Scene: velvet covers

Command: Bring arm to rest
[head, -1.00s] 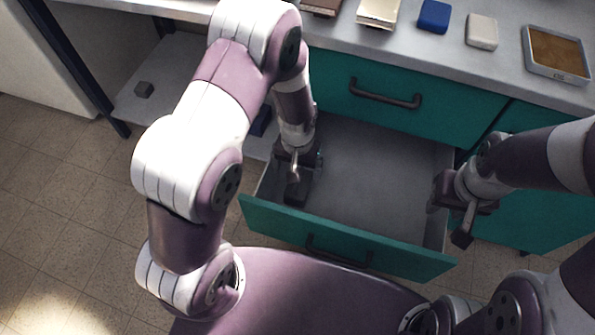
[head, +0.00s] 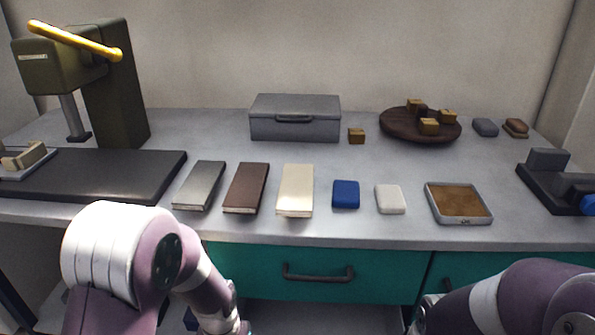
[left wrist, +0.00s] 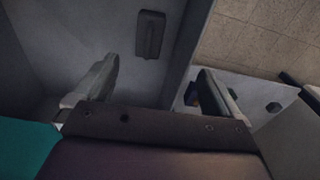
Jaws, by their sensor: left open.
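In the left wrist view my left gripper (left wrist: 160,80) is open, with nothing between its fingertips. Its fingers appear on either side of a drawer's side wall (left wrist: 186,48); I cannot tell how far above or below the rim they are. A small dark block (left wrist: 150,34) lies on the drawer floor, ahead of the fingers and apart from them.
The grey worktop (head: 330,228) holds a row of covers and small blocks, including a blue block (head: 346,194) and a framed brown tray (head: 458,203). A grey case (head: 295,118), a round dark board (head: 388,126) and a press (head: 118,85) stand behind. A teal drawer front (head: 380,277) is below.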

